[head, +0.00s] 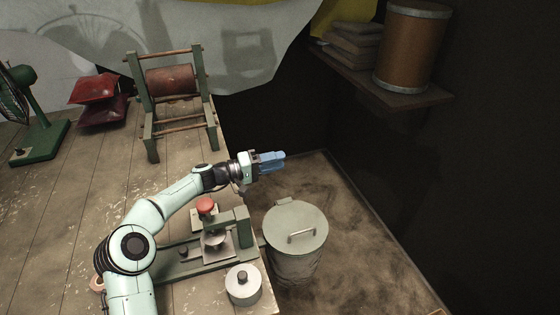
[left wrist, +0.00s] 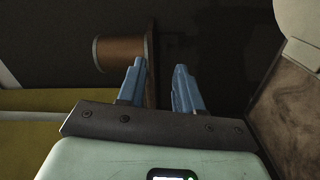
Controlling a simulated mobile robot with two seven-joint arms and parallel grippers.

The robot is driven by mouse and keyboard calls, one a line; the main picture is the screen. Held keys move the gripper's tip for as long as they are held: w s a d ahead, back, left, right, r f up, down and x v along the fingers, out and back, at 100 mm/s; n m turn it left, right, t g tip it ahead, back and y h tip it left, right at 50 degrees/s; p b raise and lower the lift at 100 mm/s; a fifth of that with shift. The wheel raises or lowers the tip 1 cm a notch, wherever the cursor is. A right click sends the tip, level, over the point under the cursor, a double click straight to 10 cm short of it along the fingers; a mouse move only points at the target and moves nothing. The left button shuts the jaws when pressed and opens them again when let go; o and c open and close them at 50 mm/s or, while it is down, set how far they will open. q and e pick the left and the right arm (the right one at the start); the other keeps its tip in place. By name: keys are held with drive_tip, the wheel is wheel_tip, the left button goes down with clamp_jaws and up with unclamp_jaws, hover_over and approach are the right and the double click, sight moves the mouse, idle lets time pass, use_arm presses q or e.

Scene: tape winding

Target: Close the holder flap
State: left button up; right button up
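My left gripper (head: 272,160) has blue fingers and hangs in the air just past the table's right edge, above and to the left of the lidded bin. In the left wrist view its fingers (left wrist: 160,75) are apart with nothing between them. A green bench device (head: 205,260) with a red knob (head: 206,205) and a metal plate (head: 217,243) stands near the table edge, below my gripper and apart from it. My arm hides part of it. I cannot tell which part is the holder flap, or whether it is open. My right gripper is not in view.
A green frame with a brown roll (head: 170,80) stands at the back of the table (head: 60,220). A grey lidded bin (head: 297,250) is on the floor beside the table. A drum (head: 410,45) stands on a wall shelf.

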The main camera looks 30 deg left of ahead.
use_arm(q)
drive_tip(key=v, duration=1.1)
drive_tip(key=shift+s+a, duration=0.2)
drive_tip(key=shift+s, duration=0.15)
